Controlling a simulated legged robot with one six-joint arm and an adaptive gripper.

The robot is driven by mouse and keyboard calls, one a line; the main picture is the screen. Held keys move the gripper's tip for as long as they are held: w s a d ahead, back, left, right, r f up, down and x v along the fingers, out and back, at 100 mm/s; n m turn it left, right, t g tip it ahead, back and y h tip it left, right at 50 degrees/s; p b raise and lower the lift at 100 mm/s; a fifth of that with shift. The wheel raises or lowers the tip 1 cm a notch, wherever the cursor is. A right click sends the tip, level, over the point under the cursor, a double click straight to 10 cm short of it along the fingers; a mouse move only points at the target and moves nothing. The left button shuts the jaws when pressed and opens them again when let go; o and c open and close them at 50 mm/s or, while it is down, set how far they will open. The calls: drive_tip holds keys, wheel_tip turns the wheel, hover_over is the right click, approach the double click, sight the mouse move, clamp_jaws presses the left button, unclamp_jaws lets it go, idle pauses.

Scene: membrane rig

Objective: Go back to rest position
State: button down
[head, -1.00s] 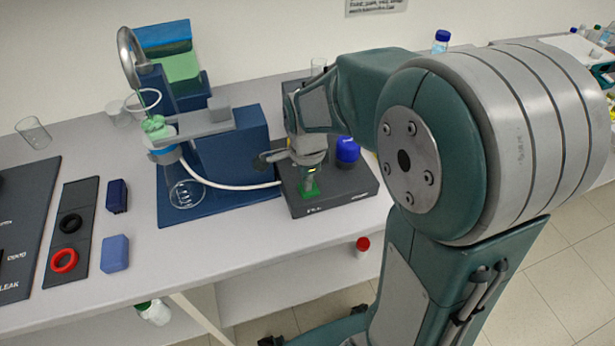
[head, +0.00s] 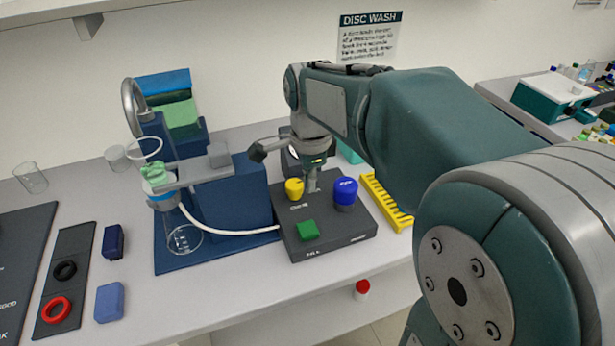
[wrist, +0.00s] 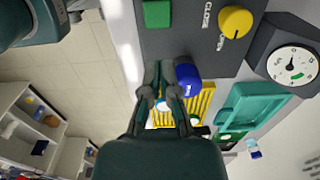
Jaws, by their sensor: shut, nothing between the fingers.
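My gripper (head: 312,183) is above the dark control box (head: 335,245), between the yellow knob and the blue knob in the head view. It is shut and empty. In the wrist view its fingers (wrist: 165,92) point down close to the blue knob (wrist: 187,78); whether they touch it cannot be told. The box carries a green button (head: 307,230), a yellow knob (head: 294,189) and the blue knob (head: 345,192). A round gauge (wrist: 293,66) stands behind the box in the wrist view.
A blue stand with a flask (head: 184,238) and white tubing (head: 225,231) is left of the box. A yellow rack (head: 388,203) and a teal tray (wrist: 250,108) lie close by. Red and black rings (head: 56,309) lie at the left.

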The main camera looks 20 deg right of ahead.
drive_tip(key=s+a+n+t, duration=0.2)
drive_tip(key=s+n+t, duration=0.3)
drive_tip(key=s+n, duration=1)
drive_tip(key=n, duration=0.3)
drive_tip(key=shift+a+r, duration=0.3)
